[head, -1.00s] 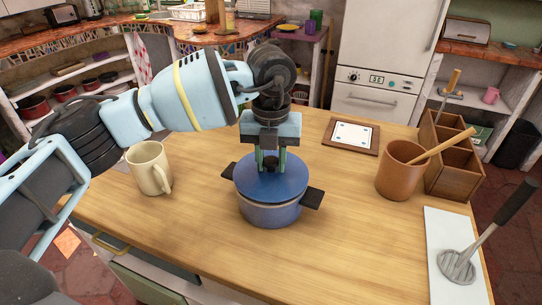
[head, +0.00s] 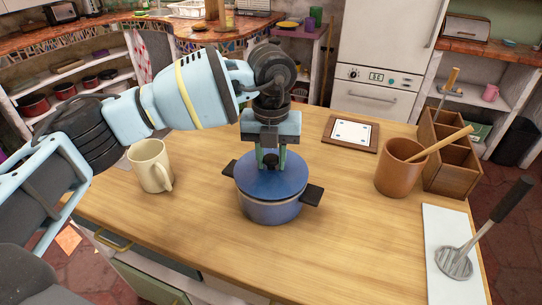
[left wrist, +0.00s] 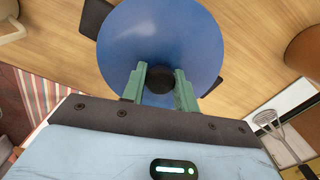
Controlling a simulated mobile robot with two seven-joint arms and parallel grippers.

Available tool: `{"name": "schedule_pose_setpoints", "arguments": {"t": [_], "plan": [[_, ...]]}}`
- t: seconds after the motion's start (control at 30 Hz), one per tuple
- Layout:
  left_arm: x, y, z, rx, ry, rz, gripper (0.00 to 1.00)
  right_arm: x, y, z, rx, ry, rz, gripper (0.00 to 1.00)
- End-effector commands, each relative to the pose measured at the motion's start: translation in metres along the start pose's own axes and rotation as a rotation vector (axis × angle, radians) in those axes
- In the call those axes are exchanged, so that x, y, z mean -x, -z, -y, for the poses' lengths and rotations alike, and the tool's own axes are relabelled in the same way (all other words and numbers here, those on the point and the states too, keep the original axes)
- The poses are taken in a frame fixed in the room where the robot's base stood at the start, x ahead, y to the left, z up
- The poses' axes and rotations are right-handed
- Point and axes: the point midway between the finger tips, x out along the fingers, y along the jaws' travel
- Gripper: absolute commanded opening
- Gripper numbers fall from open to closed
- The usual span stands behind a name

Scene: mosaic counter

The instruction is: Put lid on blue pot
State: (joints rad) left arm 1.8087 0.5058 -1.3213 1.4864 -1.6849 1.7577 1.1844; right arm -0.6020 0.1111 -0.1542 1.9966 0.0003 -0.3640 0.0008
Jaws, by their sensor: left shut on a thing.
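The blue pot (head: 272,211) stands on the wooden counter, with dark handles at its sides. The blue lid (head: 291,180) lies over the pot's top and looks level. The lid also shows in the left wrist view (left wrist: 160,35), with its dark round knob (left wrist: 159,79) between my fingers. My left gripper (head: 270,160) comes down from above and is shut on the lid's knob; it shows in the left wrist view (left wrist: 159,88) too. Whether the lid's rim is fully seated all round cannot be told. My right gripper is in neither view.
A cream mug (head: 149,167) stands left of the pot. A brown crock (head: 397,172) with a wooden utensil and a wooden divided box (head: 449,170) stand at right. A masher (head: 457,262) lies on a white board (head: 437,225). The counter in front of the pot is clear.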

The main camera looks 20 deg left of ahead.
Motion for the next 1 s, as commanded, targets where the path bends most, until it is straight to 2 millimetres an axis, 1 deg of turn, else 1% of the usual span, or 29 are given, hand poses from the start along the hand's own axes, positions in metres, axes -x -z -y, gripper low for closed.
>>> {"name": "schedule_pose_setpoints", "arguments": {"t": [0.23,0.57,1.0], "plan": [[0.001,0.000,0.000,0.000,0.001,0.001,0.04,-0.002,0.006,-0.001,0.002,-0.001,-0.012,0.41],[0.002,0.000,0.000,0.000,0.000,0.002,0.04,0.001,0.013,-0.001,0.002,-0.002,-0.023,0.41],[0.001,0.000,0.000,0.000,0.000,0.000,0.04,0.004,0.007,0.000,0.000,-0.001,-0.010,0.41]]}}
